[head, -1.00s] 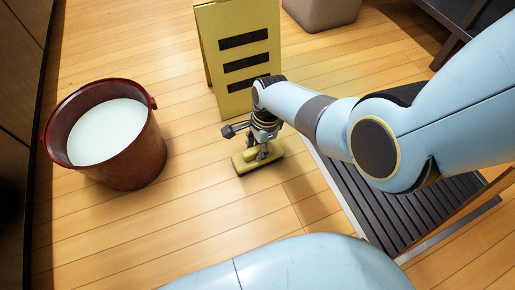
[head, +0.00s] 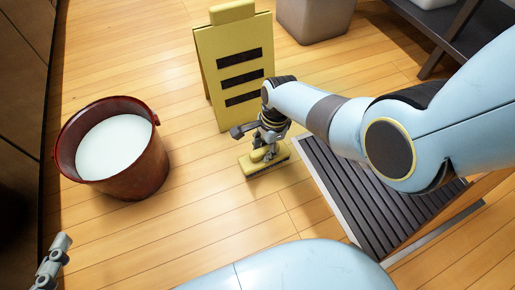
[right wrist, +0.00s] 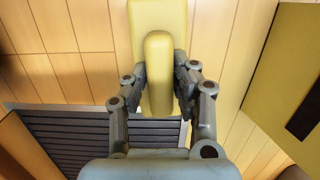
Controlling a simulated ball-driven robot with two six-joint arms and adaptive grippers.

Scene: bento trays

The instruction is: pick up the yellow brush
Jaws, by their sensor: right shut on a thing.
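The yellow brush (head: 255,168) is at the middle of the head view, low at the wooden floor in front of the yellow folding sign. I cannot tell whether it touches the floor. My right gripper (head: 266,148) is above it, pointing down. In the right wrist view the two fingers close on both sides of the brush's raised yellow handle (right wrist: 158,75), with the flat block beyond. The gripper partly hides the brush in the head view. My left gripper (head: 52,264) shows only in part at the lower left edge, away from the brush; its opening is unclear.
A red-brown bucket (head: 150,172) of whitish liquid stands at left. The yellow sign (head: 215,60) stands just behind the brush. A dark slatted mat (head: 350,190) lies at right, with a grey bin (head: 312,22) at the back. Floor between bucket and brush is clear.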

